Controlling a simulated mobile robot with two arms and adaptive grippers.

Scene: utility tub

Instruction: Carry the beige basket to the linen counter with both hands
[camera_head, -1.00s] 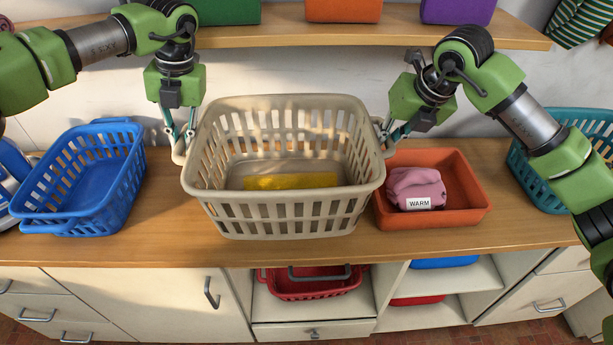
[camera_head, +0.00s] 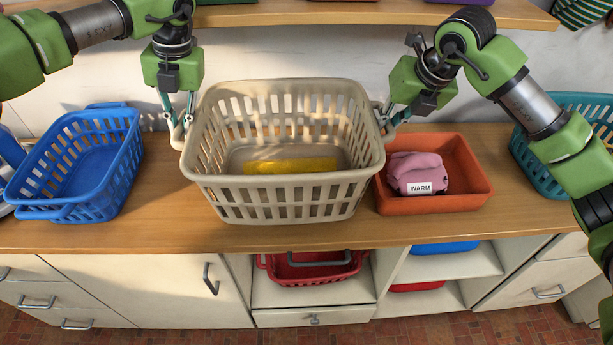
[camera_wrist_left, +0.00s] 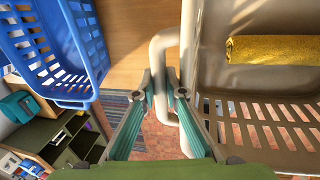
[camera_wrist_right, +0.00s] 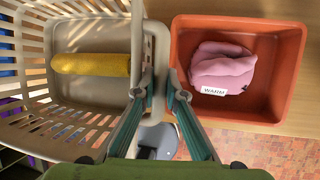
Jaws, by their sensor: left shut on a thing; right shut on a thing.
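My left gripper (camera_head: 182,125) is shut on the basket's left handle, which shows as a beige loop in the left wrist view (camera_wrist_left: 158,52). My right gripper (camera_head: 391,118) is shut on the right handle, which also shows in the right wrist view (camera_wrist_right: 150,38). The basket looks about level between both grippers.
A blue basket (camera_head: 133,160) stands to the left. An orange tray (camera_head: 470,200) with a pink cloth labelled WARM (camera_head: 417,170) is close on the right. A teal basket (camera_head: 590,110) is at the far right. A shelf (camera_head: 290,14) runs above the back; a red basket (camera_head: 312,274) sits below.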

